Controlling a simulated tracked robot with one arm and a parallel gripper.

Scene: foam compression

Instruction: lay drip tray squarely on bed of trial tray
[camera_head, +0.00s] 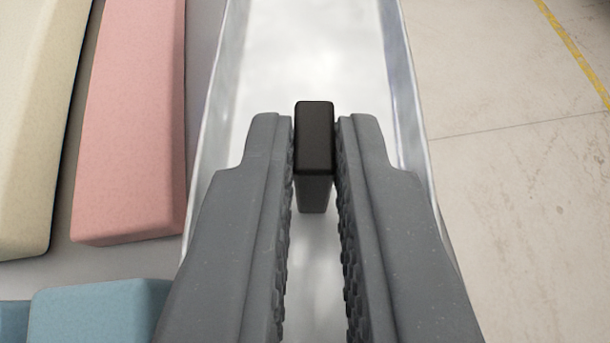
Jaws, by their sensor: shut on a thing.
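A long, shiny metal tray with raised side walls, which I take to be the drip tray (310,60), runs up the middle of the view. A dark upright block like a handle (314,140) stands over its floor; its join to the tray is hard to see. My gripper (315,150) is shut on this dark block, one ribbed grey finger on each side. My fingers hide the near part of the tray. I cannot tell from this view whether the tray is raised or resting. I cannot make out the trial tray for certain.
At left, a cream foam block (35,120), a pink one (130,120) and a blue one (95,310) lie on a grey surface (203,60), close to the metal tray's left wall. At right is open concrete floor (510,180) with a yellow line (575,45).

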